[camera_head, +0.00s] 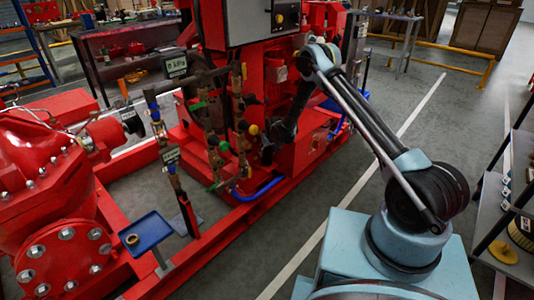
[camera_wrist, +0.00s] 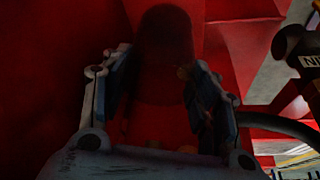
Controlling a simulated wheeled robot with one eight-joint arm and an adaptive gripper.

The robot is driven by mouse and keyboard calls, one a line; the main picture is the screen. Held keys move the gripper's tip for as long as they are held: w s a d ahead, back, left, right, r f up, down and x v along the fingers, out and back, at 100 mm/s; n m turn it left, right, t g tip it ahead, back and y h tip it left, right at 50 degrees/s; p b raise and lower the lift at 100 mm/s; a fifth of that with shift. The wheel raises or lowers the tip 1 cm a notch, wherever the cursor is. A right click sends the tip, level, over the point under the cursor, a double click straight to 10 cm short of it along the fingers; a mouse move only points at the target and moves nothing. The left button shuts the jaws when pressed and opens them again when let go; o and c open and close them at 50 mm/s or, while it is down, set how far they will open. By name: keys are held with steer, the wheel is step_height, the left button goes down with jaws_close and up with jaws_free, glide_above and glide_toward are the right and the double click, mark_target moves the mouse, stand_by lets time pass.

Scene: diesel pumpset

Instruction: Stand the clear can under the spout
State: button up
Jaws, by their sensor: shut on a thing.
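My gripper (camera_head: 268,153) is at the end of my dark arm, low beside the red engine and just right of the upright pipes with valves. In the wrist view my gripper (camera_wrist: 160,68) has a finger on each side of a dark, see-through, roughly cylindrical thing, which looks like the clear can (camera_wrist: 165,38). The red behind shows through it. It is dim, so its rim and contents cannot be made out. In the head view the can cannot be picked out. I cannot tell for certain which pipe end is the spout.
Upright pipes with green and yellow valve handles (camera_head: 242,125) stand close left of my gripper. A blue tray (camera_head: 158,224) on a post holds a small brass ring. Red frame rails (camera_head: 215,215) run along the floor. Open grey floor (camera_head: 330,195) lies to the right.

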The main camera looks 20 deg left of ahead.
steer(key=shift+f, duration=0.15)
steer(key=o, duration=1.5)
steer(key=shift+s+d+r, duration=0.1)
steer(key=shift+d+r, duration=0.15)
steer(key=shift+r, duration=0.35)
steer(key=v, duration=1)
steer(key=shift+s+r, duration=0.2)
steer(key=shift+r, duration=0.05)
